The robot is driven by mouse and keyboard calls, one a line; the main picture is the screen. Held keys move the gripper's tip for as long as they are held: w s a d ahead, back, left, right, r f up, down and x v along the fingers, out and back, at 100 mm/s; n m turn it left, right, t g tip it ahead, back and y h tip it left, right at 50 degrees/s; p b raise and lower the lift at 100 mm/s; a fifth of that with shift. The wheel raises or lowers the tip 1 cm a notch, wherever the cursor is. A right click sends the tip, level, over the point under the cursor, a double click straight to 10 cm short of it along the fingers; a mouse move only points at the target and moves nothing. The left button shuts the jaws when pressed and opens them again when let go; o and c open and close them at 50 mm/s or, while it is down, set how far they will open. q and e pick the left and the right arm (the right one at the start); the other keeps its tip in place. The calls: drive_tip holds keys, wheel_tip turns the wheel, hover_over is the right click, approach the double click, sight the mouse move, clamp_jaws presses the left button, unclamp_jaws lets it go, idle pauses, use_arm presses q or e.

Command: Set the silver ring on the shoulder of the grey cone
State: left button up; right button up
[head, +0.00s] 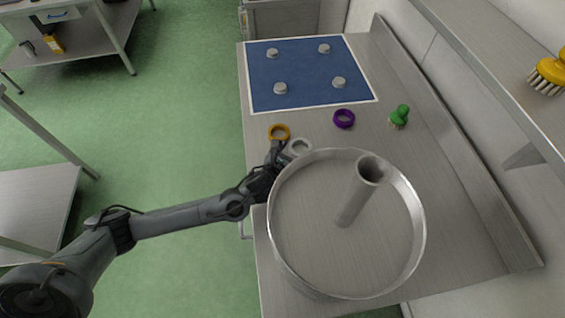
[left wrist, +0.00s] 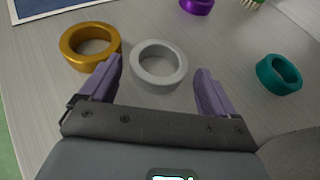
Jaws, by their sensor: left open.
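The silver ring (head: 300,148) lies flat on the steel worktop beside the big round pan's rim; it also shows in the left wrist view (left wrist: 158,82). My left gripper (head: 283,152) is open at the ring. In the left wrist view its purple fingers (left wrist: 158,76) stand on either side of the ring, with no clear contact. A tall grey hollow post (head: 361,190) stands inside the round steel pan (head: 420,222). No clearly cone-shaped piece shows; I cannot tell whether this post is the grey cone. My right gripper is out of view.
An orange-gold ring (head: 279,132) lies close to the silver one. A purple ring (head: 344,118) and a green-handled brush (head: 399,117) lie farther off. A teal ring (left wrist: 278,75) shows in the wrist view. A blue panel (head: 308,70) with several grey knobs is at the back.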

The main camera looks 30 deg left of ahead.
use_arm(q)
drive_tip(key=shift+o, duration=0.5)
drive_tip(key=p+v, duration=0.1)
drive_tip(key=v, duration=0.7)
drive_tip(key=shift+s+r, duration=0.1)
drive_tip(key=shift+s, duration=0.1)
drive_tip(key=shift+o, duration=0.4)
drive_tip(key=shift+s+r, duration=0.2)
drive_tip(key=shift+s, duration=0.25)
